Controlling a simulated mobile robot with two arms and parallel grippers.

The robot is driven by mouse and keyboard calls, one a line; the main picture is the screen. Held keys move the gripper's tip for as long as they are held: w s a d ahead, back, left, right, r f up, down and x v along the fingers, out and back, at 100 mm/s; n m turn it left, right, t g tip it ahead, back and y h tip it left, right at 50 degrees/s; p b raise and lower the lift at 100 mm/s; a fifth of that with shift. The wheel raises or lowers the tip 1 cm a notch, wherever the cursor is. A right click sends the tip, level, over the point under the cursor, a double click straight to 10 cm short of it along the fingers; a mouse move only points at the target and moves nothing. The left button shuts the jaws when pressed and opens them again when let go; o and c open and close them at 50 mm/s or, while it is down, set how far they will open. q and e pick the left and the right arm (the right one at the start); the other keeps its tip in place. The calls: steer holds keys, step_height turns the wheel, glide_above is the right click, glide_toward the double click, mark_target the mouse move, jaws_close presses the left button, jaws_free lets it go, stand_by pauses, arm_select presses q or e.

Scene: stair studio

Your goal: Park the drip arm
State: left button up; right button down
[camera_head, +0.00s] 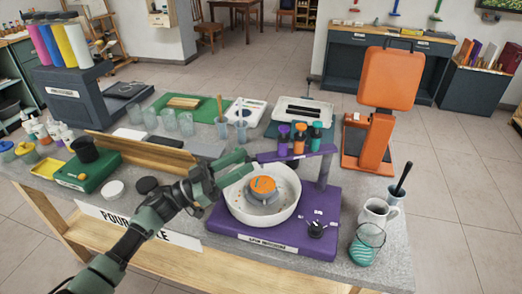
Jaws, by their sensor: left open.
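The drip arm (268,156) is a purple bar reaching left from a purple post (325,172), across the back side of the white bowl (236,209). It carries purple, orange and teal bottles. The bowl sits on the purple spin machine base (255,240), with an orange-topped grey hub (263,187) inside. My left gripper (244,163) is open, with its green fingers over the bowl's back left rim, close to the left end of the drip arm. I cannot tell whether they touch. My right gripper is out of view.
An orange press (385,95) stands behind right. A white mug (375,212) and a glass (367,244) stand right of the base. Several glasses (168,120) and a wooden ledge (145,150) are left. Purple base has a small black knob (316,227).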

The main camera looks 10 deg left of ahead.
mark_target(258, 156)
arm_select(q)
steer(key=x, duration=0.3)
steer(key=shift+d+r+p, duration=0.1)
steer(key=shift+p, duration=0.2)
steer(key=shift+x, duration=0.9)
steer(key=shift+w, duration=0.1)
steer(key=shift+d, duration=0.1)
jaws_close()
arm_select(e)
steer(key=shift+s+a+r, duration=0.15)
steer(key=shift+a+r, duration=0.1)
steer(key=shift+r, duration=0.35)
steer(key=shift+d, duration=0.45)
